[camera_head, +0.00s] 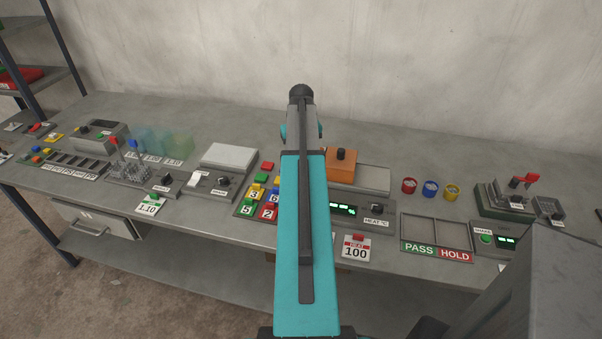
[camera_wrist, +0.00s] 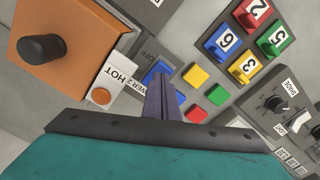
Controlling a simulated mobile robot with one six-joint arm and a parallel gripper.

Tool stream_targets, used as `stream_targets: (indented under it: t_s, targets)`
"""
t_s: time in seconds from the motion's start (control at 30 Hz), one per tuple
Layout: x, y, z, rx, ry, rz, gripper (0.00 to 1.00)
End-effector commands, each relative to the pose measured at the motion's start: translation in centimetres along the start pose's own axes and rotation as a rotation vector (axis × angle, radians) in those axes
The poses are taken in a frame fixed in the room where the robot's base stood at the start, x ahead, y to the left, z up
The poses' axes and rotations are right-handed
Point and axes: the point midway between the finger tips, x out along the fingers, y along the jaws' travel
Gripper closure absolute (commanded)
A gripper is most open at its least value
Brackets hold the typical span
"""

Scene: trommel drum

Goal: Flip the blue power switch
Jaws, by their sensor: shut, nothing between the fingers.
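The blue power switch (camera_wrist: 156,70) shows in the wrist view, beside a panel reading OFF and a partly covered label. My gripper (camera_wrist: 161,82) is shut and empty, its fingertips over the blue switch and covering part of it. I cannot tell whether the fingers touch the switch, or which way it is set. In the head view my arm stands in front of this area, so the switch and the fingers are hidden there.
An orange block with a black knob (camera_wrist: 42,47) and a white HOT tag (camera_wrist: 112,84) lie left of my fingers. Coloured number buttons (camera_wrist: 243,67) and a knob panel (camera_wrist: 277,102) lie right. The grey bench (camera_head: 190,210) is crowded.

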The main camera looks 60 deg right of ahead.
Motion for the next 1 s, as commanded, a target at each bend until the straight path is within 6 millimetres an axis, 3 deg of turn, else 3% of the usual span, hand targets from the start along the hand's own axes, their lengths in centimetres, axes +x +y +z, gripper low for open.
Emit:
stream_targets:
  t_s: [1.0]
  targets:
    - [1.03,-0.04,-0.02,-0.001,0.0,0.0,1.0]
